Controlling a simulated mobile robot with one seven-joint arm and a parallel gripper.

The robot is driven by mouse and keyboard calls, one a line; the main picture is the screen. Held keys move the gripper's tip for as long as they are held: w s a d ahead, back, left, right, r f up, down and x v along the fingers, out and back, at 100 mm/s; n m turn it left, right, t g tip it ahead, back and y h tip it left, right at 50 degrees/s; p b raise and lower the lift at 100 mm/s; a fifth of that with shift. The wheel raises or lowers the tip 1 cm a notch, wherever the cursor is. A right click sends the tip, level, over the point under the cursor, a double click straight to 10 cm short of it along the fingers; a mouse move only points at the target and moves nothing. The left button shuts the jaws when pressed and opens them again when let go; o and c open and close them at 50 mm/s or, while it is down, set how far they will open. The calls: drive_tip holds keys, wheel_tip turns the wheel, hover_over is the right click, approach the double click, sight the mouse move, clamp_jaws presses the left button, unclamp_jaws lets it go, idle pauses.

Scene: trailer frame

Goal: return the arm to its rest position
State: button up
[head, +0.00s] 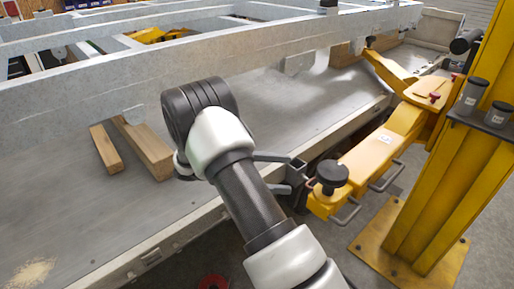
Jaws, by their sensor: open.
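My arm reaches up from the bottom of the head view, with its white and black joints bent over the edge of the trailer bed. My gripper (277,172) is mostly hidden behind the forearm. Two grey finger-like bars show to the right of the forearm, apart from each other, with nothing seen held between them. A square tube end lies close to their tips; I cannot tell whether they touch it.
A galvanised trailer frame (240,48) spans the view above the grey bed (75,215). Wooden blocks (146,148) lie left of my arm. A yellow lift arm (378,160) and post (440,200) stand close on the right. Floor shows at the lower right.

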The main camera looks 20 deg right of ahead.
drive_tip(key=s+a+r+m+t+y, duration=0.2)
drive_tip(key=s+r+m+t+y, duration=0.1)
drive_tip(key=s+r+m+y, duration=0.45)
drive_tip(key=s+a+r+m+t+y, duration=0.5)
drive_tip(key=s+a+r+t+y, duration=0.2)
drive_tip(key=s+a+t+y, duration=0.25)
wheel_tip(320, 180, up, 21)
drive_tip(key=p, duration=2)
drive_tip(key=shift+d+f+t+h+p, duration=0.15)
drive_tip(key=shift+d+t+h+p, duration=0.15)
drive_tip(key=shift+d+t+p, duration=0.05)
drive_tip(key=shift+m, duration=0.25)
